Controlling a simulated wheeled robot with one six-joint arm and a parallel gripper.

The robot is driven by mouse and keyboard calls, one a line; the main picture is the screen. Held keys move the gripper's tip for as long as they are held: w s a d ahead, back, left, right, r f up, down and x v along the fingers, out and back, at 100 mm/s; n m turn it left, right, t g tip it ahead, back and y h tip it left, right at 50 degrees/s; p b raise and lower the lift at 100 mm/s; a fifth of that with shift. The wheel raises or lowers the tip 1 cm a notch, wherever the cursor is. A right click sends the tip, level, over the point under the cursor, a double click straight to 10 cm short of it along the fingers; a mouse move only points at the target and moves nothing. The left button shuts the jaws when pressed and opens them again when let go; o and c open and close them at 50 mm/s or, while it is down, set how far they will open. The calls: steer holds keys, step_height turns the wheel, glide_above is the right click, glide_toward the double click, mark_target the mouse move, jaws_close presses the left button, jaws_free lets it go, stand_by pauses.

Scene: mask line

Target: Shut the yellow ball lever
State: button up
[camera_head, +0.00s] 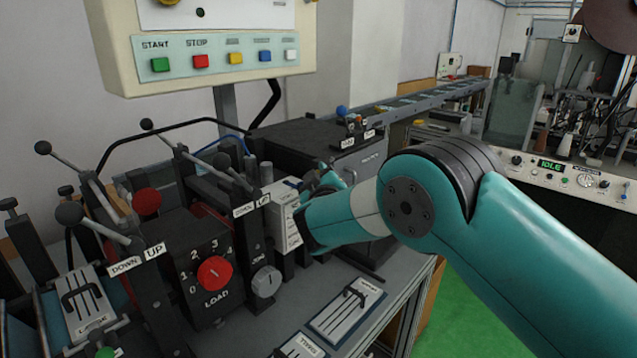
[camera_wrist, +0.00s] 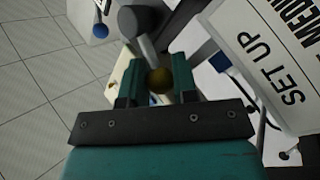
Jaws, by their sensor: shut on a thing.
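The yellow ball (camera_wrist: 159,80) of the lever shows dark yellow between the two teal fingers of my gripper (camera_wrist: 155,75) in the wrist view. My gripper is shut on this ball. In the head view my gripper (camera_head: 322,186) is at the machine, beside a white labelled plate (camera_head: 284,218). The yellow ball is hidden there behind the gripper and arm. The lever's angle cannot be told.
Black ball levers (camera_head: 70,213) and a red LOAD knob (camera_head: 215,273) stand to the left. A button panel (camera_head: 215,58) hangs above. A dark box (camera_head: 330,140) stands behind the gripper. A SET UP plate (camera_wrist: 270,65) is close at right in the wrist view.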

steer(key=shift+w+d+r, duration=0.1)
steer(key=shift+d+r, duration=0.05)
steer(key=o, duration=0.9)
steer(key=shift+s, duration=0.25)
steer(key=shift+b+v, duration=4.45)
steer(key=shift+v, duration=4.1)
